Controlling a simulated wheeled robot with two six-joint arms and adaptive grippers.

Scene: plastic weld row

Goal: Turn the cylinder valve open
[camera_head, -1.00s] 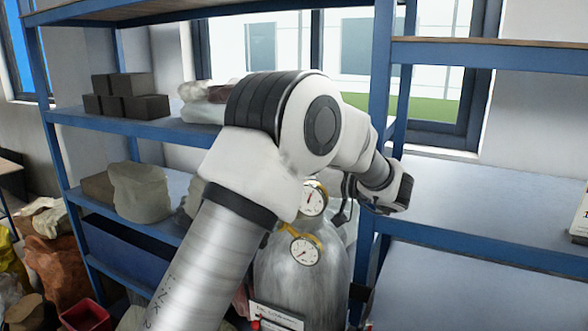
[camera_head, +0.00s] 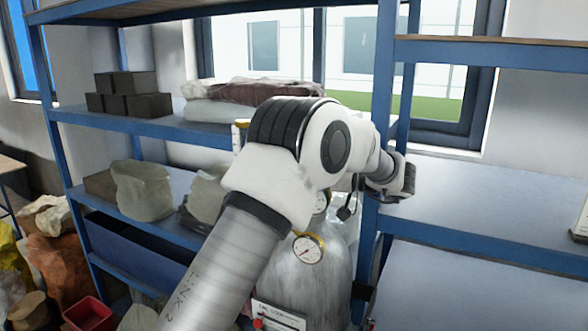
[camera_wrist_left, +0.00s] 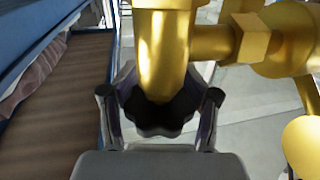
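The gas cylinder (camera_head: 325,274) stands upright in the head view, partly behind my left arm. Its top and valve are hidden there. In the left wrist view a gold valve body (camera_wrist_left: 163,45) ends in a dark lobed handwheel (camera_wrist_left: 160,118). My left gripper (camera_wrist_left: 160,98) has its fingers spread, one on each side of the handwheel. Whether the fingers touch its rim cannot be told. My right gripper is not in view.
A gauge (camera_head: 307,249) sits in front of the cylinder, with another partly covered by my arm. A blue shelf post (camera_head: 384,75) stands close behind the arm. Shelves at left hold dark blocks (camera_head: 128,95) and sacks (camera_head: 142,190). The right shelf (camera_head: 480,195) is mostly clear.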

